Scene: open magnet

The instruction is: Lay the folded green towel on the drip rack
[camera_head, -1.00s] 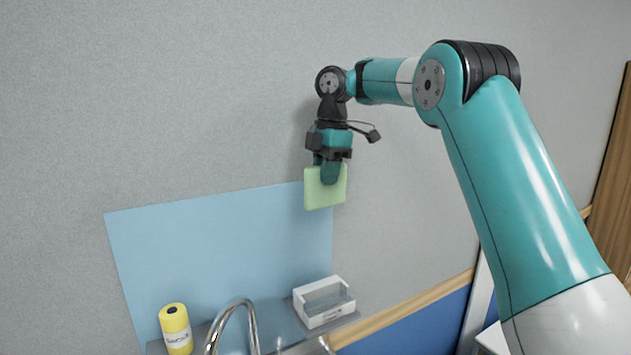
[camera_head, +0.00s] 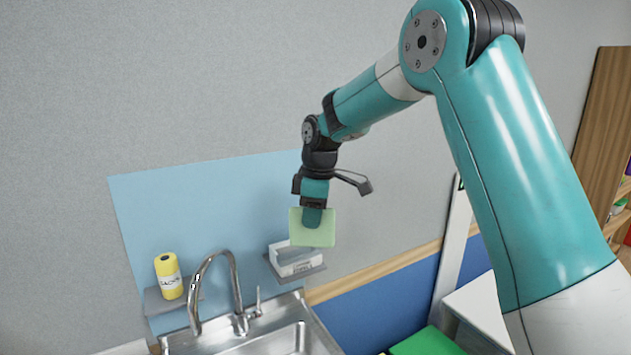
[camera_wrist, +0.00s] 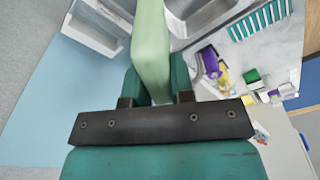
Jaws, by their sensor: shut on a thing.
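The folded green towel (camera_head: 325,230) is a pale green, flat square slab hanging from my gripper (camera_head: 312,216). In the wrist view the towel (camera_wrist: 151,45) stands edge-on between the teal fingers of my gripper (camera_wrist: 158,88), which are shut on it. The towel is in the air, in front of the wall and near a white open holder in the head view. A rack with teal bars (camera_wrist: 258,20), which looks like the drip rack, lies on the pale counter beyond the sink in the wrist view. I cannot make out this rack in the head view.
The white holder (camera_head: 295,262) and a yellow labelled roll (camera_head: 168,276) sit on small grey shelves. A tall curved faucet (camera_head: 212,265) rises by the steel sink (camera_head: 255,342). Purple and yellow items (camera_wrist: 211,62) and a green block (camera_wrist: 252,76) lie on the counter.

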